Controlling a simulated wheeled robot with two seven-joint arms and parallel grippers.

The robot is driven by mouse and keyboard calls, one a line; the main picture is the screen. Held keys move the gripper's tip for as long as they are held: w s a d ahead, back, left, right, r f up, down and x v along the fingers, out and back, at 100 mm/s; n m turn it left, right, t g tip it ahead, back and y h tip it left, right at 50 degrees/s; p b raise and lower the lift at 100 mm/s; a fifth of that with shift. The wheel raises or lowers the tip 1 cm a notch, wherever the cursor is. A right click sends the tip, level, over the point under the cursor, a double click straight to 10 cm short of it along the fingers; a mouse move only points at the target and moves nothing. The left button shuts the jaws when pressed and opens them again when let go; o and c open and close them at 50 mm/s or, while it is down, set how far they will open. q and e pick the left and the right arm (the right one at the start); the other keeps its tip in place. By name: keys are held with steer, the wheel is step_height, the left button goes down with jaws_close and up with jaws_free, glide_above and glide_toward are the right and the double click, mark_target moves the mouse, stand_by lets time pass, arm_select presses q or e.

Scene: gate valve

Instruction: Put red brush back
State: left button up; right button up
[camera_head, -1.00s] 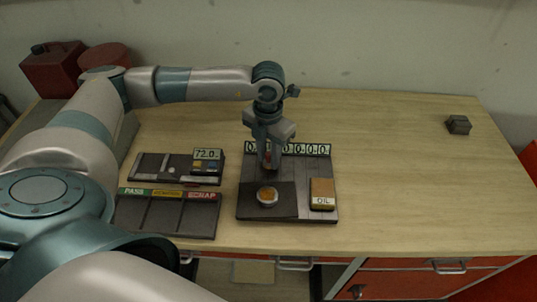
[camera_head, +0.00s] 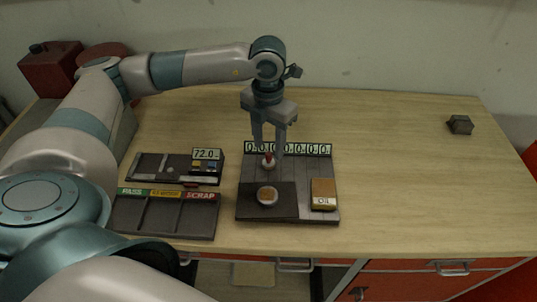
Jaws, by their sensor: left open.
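A small red brush (camera_head: 268,157) with a pale lower end stands upright on the upper left part of a dark board (camera_head: 318,165). It is just in front of a row of number cards (camera_head: 305,149). My left gripper (camera_head: 269,148) is above the board, pointing down. Its two fingers are apart, one on each side of the brush's top in the picture, with the brush showing between and below them. I cannot tell whether a finger touches it. My right gripper is out of view.
The board also bears a round pad (camera_head: 267,196) and an orange OIL box (camera_head: 323,191). To the left lie a tray marked PASS and SCRAP (camera_head: 165,215) and a gauge block reading 72.0 (camera_head: 180,168). A small dark block (camera_head: 460,124) sits far right.

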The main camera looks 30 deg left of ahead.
mark_target(268, 153)
arm_select(q)
step_height(268, 153, up, 7)
steer(key=b, duration=0.1)
steer(key=shift+r+b, duration=0.15)
steer(key=shift+b, duration=0.25)
